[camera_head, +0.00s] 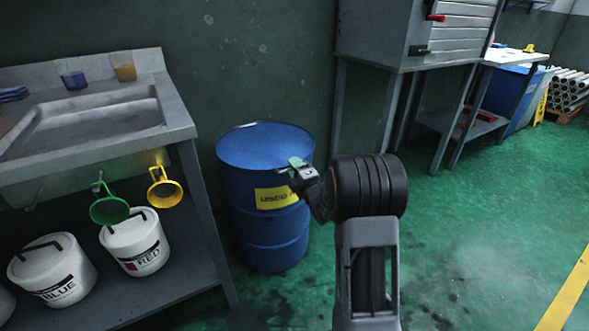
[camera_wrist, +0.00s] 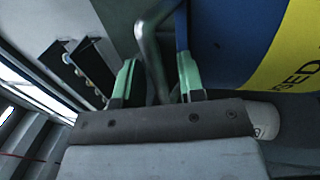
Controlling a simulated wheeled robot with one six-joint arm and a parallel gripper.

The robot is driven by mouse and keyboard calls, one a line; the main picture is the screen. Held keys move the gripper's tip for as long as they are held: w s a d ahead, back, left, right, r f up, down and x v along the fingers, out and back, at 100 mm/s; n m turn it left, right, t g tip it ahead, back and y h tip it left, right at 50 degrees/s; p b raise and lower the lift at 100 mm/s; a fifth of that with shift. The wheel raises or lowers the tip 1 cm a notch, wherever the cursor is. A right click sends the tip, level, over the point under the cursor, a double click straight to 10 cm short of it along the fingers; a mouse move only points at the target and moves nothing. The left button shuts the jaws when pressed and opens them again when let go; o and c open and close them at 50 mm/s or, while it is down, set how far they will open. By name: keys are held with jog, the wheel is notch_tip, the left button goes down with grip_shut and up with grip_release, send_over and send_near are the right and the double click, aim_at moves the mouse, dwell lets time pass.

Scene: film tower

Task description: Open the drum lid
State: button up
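The blue drum (camera_head: 262,228) stands upright on the floor beside the sink bench, with a yellow label (camera_head: 277,196) on its side. Its blue lid (camera_head: 258,143) lies flat across the top and looks closed. My gripper (camera_head: 291,165) is at the drum's front right, near the rim. In the wrist view, the green fingers (camera_wrist: 156,82) are apart, with a bent grey metal bar (camera_wrist: 152,55) between them. Gaps show beside the bar; I cannot tell whether it belongs to the lid. The drum's blue wall and yellow label (camera_wrist: 296,48) fill the upper right there.
A grey sink bench (camera_head: 85,128) stands left of the drum. A green funnel (camera_head: 108,210), a yellow funnel (camera_head: 165,192) and white buckets (camera_head: 140,245) are at its front and lower shelf. A grey cabinet (camera_head: 385,45) stands behind. The green floor at right is clear.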

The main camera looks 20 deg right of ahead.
grip_shut()
dwell(0.5)
